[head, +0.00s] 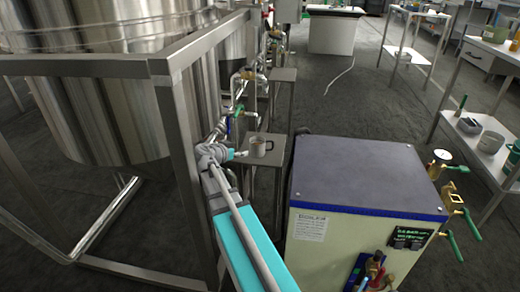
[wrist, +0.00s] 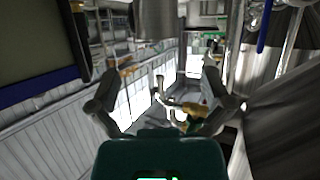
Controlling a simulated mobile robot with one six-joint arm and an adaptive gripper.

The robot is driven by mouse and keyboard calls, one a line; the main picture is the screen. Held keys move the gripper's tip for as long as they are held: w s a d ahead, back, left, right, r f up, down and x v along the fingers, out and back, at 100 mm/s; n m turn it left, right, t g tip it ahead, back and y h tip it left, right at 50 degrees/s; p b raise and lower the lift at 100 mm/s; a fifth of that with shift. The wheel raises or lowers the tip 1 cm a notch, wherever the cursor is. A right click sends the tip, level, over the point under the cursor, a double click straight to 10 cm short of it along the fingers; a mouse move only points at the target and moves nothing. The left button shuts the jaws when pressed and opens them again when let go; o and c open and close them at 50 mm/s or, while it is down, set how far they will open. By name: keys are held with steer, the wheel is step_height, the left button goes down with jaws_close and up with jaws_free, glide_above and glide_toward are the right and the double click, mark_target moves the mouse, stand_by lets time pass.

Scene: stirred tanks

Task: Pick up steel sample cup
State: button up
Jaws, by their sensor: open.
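The steel sample cup (head: 261,147) is a small light mug-like cup. It stands upright on a small grey stand (head: 274,143) beside the tank frame in the head view. My gripper (head: 240,154) is just left of the cup, at about its height; whether they touch is unclear. In the wrist view my gripper (wrist: 160,82) has its two fingers spread wide with nothing between them. A grey metal cylinder (wrist: 158,18), cut off by the top edge there, may be the cup; I cannot be sure.
A large steel tank (head: 100,110) and its frame (head: 178,160) stand close on the left. A cream cabinet (head: 330,250) with a dark top stands close on the right. Pipes and valves (head: 240,110) lie behind. Open floor (head: 350,105) lies beyond.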

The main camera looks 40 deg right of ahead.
mark_target(253, 146)
steer(key=shift+s+d, duration=0.1)
steer(key=shift+d, duration=0.05)
steer(key=b+x, duration=0.3)
steer(key=x, duration=0.6)
steer(key=shift+s+r, duration=0.1)
steer(key=shift+s, duration=0.05)
steer(key=shift+b+x, duration=1.15)
steer(key=shift+x, duration=1.45)
steer(key=c, duration=1)
steer(key=shift+o, duration=0.2)
steer(key=shift+r, duration=0.2)
